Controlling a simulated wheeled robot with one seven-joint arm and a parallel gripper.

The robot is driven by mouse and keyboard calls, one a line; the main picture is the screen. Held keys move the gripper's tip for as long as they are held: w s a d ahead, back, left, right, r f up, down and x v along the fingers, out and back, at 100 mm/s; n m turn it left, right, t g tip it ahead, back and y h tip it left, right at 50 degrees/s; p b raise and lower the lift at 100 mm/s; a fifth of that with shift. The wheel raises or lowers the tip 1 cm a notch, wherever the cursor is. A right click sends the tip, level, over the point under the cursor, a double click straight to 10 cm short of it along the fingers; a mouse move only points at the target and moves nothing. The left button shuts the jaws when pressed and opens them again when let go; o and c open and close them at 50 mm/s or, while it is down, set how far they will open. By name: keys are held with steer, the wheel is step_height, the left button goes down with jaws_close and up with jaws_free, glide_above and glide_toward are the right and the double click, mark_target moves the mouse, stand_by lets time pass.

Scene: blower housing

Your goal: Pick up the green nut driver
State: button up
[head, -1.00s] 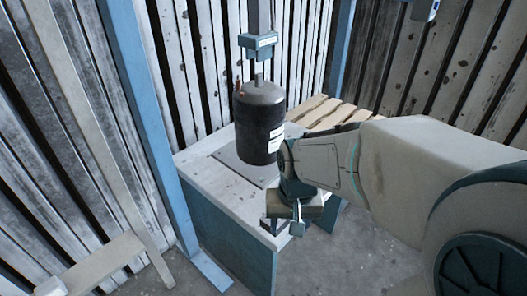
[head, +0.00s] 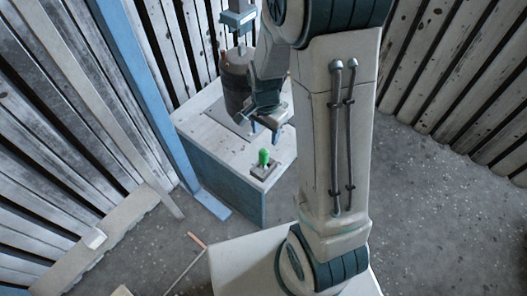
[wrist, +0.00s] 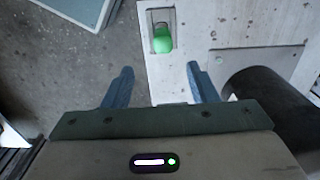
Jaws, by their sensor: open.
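The green nut driver (head: 263,157) stands in a small holder (head: 264,171) near the front corner of the white-topped stand (head: 205,125). In the wrist view the green handle (wrist: 162,40) shows beyond the fingertips, roughly midway between them. My gripper (head: 264,124) is open and empty, above the stand top and behind the nut driver in the head view. It also shows in the wrist view (wrist: 160,80), its two blue fingers apart. The tool's lower part is hidden in the holder.
A dark cylindrical tank (head: 236,80) stands on the stand behind my gripper, with a blue-grey fitting (head: 238,18) above it. A blue post (head: 150,100) rises at the stand's left. Grey floor (head: 420,190) lies open at the right.

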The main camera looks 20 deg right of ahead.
mark_target(265, 152)
step_height(265, 152, down, 8)
steer(key=shift+r+b, duration=0.25)
steer(key=shift+b, duration=0.45)
steer(key=shift+w+a+f+b, duration=0.1)
steer(key=shift+f+b, duration=0.15)
steer(key=shift+f, duration=1.3)
steer(key=shift+w+a+f+b, duration=0.1)
steer(key=shift+f+b, duration=0.1)
steer(key=shift+f, duration=1.3)
steer(key=shift+c, duration=0.3)
jaws_close()
steer(key=shift+r, duration=0.1)
